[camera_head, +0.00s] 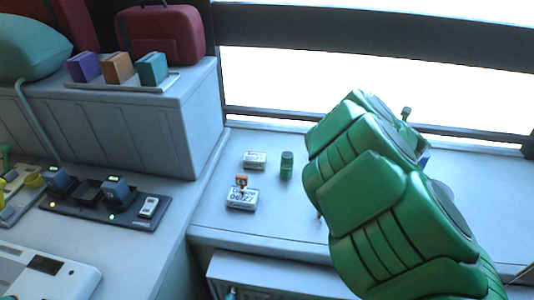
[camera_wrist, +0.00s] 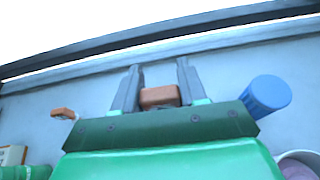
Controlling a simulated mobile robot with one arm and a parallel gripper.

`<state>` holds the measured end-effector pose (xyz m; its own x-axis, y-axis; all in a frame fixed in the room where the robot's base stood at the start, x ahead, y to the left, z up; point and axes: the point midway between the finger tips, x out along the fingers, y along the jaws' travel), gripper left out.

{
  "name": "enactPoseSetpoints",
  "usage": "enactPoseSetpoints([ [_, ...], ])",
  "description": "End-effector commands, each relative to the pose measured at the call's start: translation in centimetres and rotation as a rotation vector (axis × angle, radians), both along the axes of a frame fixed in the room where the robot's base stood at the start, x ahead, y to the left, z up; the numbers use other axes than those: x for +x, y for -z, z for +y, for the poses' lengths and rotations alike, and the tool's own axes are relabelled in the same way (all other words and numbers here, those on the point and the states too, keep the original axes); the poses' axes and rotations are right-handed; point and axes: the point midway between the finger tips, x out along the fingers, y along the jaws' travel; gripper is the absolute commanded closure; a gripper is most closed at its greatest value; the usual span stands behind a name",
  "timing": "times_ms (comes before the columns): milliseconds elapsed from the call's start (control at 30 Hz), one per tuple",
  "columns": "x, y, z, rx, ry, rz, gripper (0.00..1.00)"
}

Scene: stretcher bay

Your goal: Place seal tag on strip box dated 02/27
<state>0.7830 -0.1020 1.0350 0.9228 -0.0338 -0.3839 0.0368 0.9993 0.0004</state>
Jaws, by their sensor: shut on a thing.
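A white strip box (camera_head: 242,199) lies on the right counter in the head view, its printed date looking like 06/27, though the first digits are hard to read. An orange tag (camera_head: 241,182) stands at its top edge. A second white box (camera_head: 255,160) lies behind it, its print too small to read. In the wrist view my gripper (camera_wrist: 158,92) is shut on an orange-brown block-shaped piece (camera_wrist: 159,97), seemingly a seal tag. Another orange piece (camera_wrist: 63,113) with a pale end lies to the left, apart from the fingers. In the head view my green arm hides the gripper.
A green cylinder (camera_head: 287,165) stands right of the boxes. A blue cylinder (camera_wrist: 265,95) is right of my gripper. A dark charger tray (camera_head: 105,203) sits on the left counter. A raised ledge (camera_head: 140,115) bears colored blocks and a red bag (camera_head: 161,35).

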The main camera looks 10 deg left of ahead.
Motion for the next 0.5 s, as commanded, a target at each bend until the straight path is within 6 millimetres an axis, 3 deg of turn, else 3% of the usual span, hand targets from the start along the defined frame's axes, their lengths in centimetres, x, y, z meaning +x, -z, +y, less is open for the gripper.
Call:
enactPoseSetpoints([
  [267,0.0,-3.3,10.4,-0.005,-0.289,-0.003,0.87],
  [500,-2.3,-5.2,19.9,-0.005,-0.558,-0.002,0.87],
])
